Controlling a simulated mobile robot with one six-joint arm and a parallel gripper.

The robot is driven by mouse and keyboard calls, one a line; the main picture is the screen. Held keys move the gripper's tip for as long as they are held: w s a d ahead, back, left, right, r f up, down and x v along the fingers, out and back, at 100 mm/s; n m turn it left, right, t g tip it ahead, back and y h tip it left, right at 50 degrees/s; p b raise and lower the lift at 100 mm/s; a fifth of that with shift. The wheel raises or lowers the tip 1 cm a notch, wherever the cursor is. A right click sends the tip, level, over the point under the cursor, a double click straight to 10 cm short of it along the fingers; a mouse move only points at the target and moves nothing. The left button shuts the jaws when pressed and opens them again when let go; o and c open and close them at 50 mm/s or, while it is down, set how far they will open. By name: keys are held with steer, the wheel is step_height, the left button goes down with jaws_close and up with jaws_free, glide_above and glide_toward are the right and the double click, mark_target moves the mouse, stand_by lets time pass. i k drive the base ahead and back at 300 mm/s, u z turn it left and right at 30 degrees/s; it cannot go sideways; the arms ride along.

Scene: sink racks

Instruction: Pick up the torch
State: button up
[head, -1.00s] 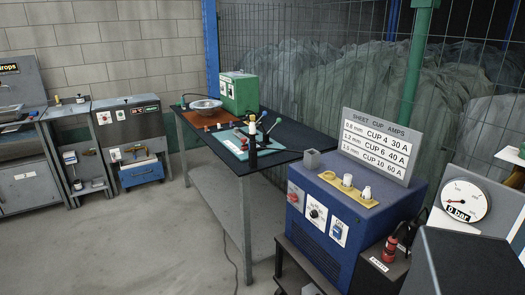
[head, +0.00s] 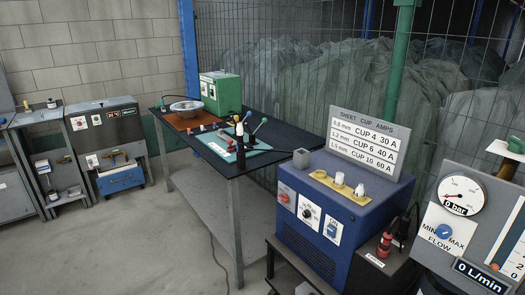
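A black and red handheld object (head: 385,244), which looks like the torch, sits in a dark holder (head: 361,262) at the right side of the blue power unit (head: 310,248). A small white label on the holder's front is too small to read. A second dark upright object (head: 240,142) with a light top stands on the teal mat of the workbench; I cannot tell what it is. My gripper is not in view.
The dark workbench (head: 278,150) carries a green box (head: 221,93), a grey bowl (head: 186,106) and coloured-knob levers. White cups sit in a yellow tray (head: 320,175) on the blue unit. A gauge panel (head: 452,215) stands at right. Open floor (head: 150,245) lies at left.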

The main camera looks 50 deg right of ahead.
mark_target(241, 153)
steer(key=u, duration=1.1)
steer(key=k, duration=0.1)
steer(key=z, duration=2.6)
steer(key=k, duration=0.95)
steer(key=u, duration=0.15)
steer(key=i, duration=0.7)
steer(key=z, duration=0.05)
